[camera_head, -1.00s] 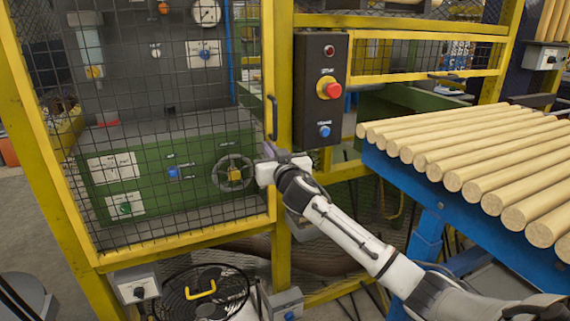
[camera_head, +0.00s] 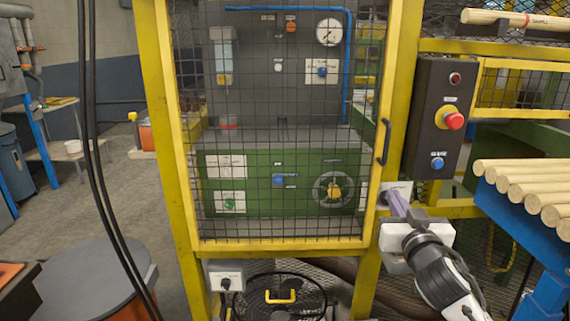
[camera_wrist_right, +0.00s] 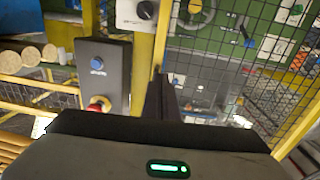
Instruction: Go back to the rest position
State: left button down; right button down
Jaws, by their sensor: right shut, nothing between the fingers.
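My right gripper (camera_head: 392,196) shows in the head view in front of the yellow post of the mesh guard, below the black control box (camera_head: 432,118). Its fingers are closed together with nothing between them. It looks close to the post; I cannot tell whether it touches. In the right wrist view the shut dark fingers (camera_wrist_right: 162,98) point toward the post, beside the control box with its red mushroom button (camera_wrist_right: 98,106) and blue button (camera_wrist_right: 97,61). My left gripper does not show.
The mesh guard door (camera_head: 280,243) with a black handle (camera_head: 383,142) stands ahead, a green machine behind it. Turned wood rods (camera_head: 530,188) lie on a blue rack at right. A grey round-topped bin (camera_head: 88,275) stands front left. Open floor lies at left.

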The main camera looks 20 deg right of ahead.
jog(key=s+a+f+n+g+y, duration=0.15)
jog(key=a+f, duration=0.25)
jog(key=f, duration=0.4)
jog(key=s+a+f+n+g+y, duration=0.1)
jog(key=s+a+f+y, duration=0.15)
jog(key=f, duration=0.55)
jog(key=s+a+f+n+g+y, duration=0.2)
jog(key=s+a+f, duration=0.7)
jog(key=s+f, duration=0.2)
jog(key=s+a+f+n+g+y, duration=0.1)
jog(key=s+a+f+g+y, duration=0.2)
jog(key=s+a+f, duration=0.7)
jog(key=s+f, duration=0.2)
jog(key=s, duration=0.1)
jog(key=shift+a+n+g, duration=0.15)
jog(key=shift+n+g, duration=0.2)
